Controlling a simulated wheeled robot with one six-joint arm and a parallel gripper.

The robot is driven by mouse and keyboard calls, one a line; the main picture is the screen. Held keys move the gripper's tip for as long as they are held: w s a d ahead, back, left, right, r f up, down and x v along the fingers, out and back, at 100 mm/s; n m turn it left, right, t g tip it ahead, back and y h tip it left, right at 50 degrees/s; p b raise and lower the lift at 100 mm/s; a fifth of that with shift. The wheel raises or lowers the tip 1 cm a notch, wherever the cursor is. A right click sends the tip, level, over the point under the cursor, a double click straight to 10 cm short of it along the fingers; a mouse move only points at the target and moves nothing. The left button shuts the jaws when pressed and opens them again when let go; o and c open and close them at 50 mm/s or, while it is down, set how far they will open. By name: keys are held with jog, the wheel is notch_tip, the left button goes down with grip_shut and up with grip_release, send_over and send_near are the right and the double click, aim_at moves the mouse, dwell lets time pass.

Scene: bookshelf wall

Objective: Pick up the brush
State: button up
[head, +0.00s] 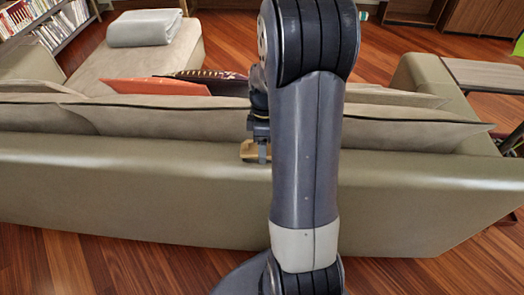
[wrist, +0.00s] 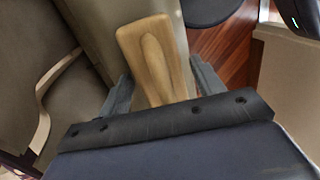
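The brush (wrist: 156,58) shows in the wrist view as a light wooden piece with a shallow groove, lying between my two fingers. In the head view the brush (head: 247,151) is a small tan shape on top of the sofa's back, partly hidden by my gripper and arm. My gripper (wrist: 162,82) has its fingers apart, one on each side of the wood, with narrow gaps showing beside it. In the head view my gripper (head: 262,153) is down at the sofa back. The brush's lower end is hidden behind the gripper body.
The olive sofa (head: 120,190) spans the view, with cushions behind its back edge and a red cushion (head: 155,87). A folded grey blanket (head: 145,28) lies on the far seat. A bookshelf (head: 40,20) stands at upper left. Wooden floor (head: 110,265) is clear in front.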

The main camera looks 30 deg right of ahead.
jog(key=c, duration=0.8)
jog(key=shift+c, duration=0.2)
notch_tip(320, 180, up, 10)
jog(key=shift+r, duration=0.1)
jog(key=o, duration=0.5)
jog(key=c, duration=0.3)
